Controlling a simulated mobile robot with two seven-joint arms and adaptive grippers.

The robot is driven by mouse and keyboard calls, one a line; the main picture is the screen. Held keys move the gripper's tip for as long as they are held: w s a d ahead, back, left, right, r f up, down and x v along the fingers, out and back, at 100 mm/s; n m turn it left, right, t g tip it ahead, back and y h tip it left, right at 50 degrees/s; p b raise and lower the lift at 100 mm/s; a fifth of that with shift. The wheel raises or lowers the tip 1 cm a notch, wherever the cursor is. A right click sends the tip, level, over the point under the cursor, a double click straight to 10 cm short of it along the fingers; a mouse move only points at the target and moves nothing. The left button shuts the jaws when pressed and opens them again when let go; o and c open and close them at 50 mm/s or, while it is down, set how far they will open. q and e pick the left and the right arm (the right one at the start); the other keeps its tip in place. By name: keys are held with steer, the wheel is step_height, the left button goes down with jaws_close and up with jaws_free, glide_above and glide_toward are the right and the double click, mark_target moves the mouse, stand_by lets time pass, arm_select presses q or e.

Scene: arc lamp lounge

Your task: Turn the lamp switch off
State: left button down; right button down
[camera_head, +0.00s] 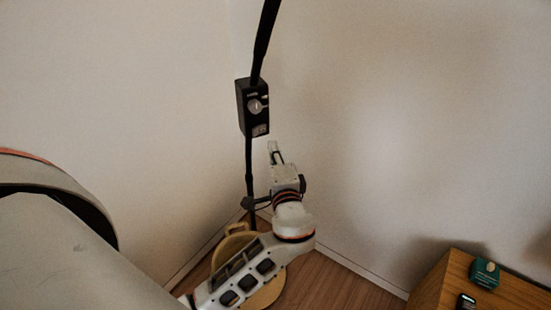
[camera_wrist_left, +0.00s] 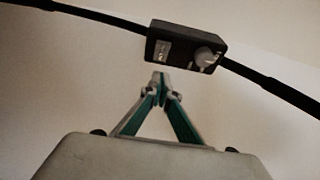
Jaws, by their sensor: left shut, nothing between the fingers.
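The lamp switch is on a black box (camera_head: 253,108) fixed on the lamp's black pole, with a round light-grey knob (camera_head: 256,106) on its front face. The box also shows in the left wrist view (camera_wrist_left: 174,46), with the knob (camera_wrist_left: 204,58) toward its right end. My left gripper (camera_head: 272,146) is shut and empty, a little below and to the right of the box in the head view. In the left wrist view its closed fingertips (camera_wrist_left: 160,76) point at the box's near edge, left of the knob; I cannot tell whether they touch it. My right gripper is not in view.
The lamp's black pole (camera_head: 249,170) runs down to a round tan base (camera_head: 268,293) on the wood floor, partly behind my left arm. Walls meet behind it. A wooden cabinet (camera_head: 430,290) at the lower right carries a green box (camera_head: 485,273) and a small dark device (camera_head: 466,301).

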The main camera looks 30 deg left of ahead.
mark_target(259, 130)
arm_select(q)
steer(key=a, duration=0.1)
steer(key=w+a, duration=0.1)
steer(key=a, duration=0.1)
steer(key=w+a, duration=0.1)
steer(key=shift+a+p, duration=0.3)
steer(key=shift+p, duration=0.1)
steer(key=shift+w+a, duration=0.1)
steer(key=shift+a, duration=0.35)
